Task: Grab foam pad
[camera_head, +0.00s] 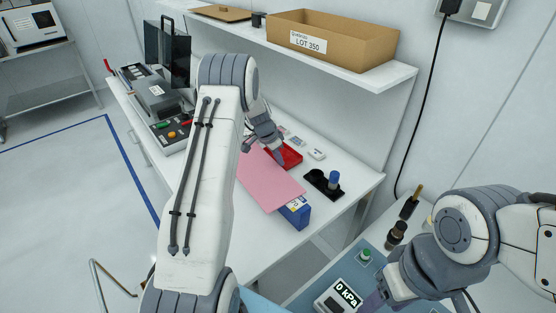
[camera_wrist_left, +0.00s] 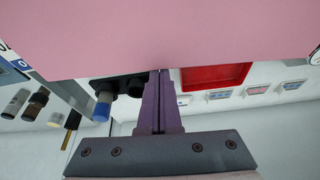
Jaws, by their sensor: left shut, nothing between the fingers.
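The pink foam pad (camera_head: 268,188) is a flat sheet on the white table, its front corner above a blue box (camera_head: 297,215). It fills the top of the left wrist view (camera_wrist_left: 160,30). My left gripper (camera_head: 279,158) is at the pad's far edge by the red tray; its purple fingers (camera_wrist_left: 160,75) are shut together and empty. The tips reach the pad's edge in the left wrist view; I cannot tell whether they touch it. My left forearm hides part of the pad's left side. My right gripper (camera_head: 374,300) is partly seen at the bottom, its fingertips unclear.
A red tray (camera_head: 291,157) lies behind the pad, with small white pieces beyond. A black holder with a blue-capped bottle (camera_head: 334,180) stands to the right. A shelf with a cardboard box (camera_head: 340,45) overhangs the table. A pressure display (camera_head: 340,298) stands at the front.

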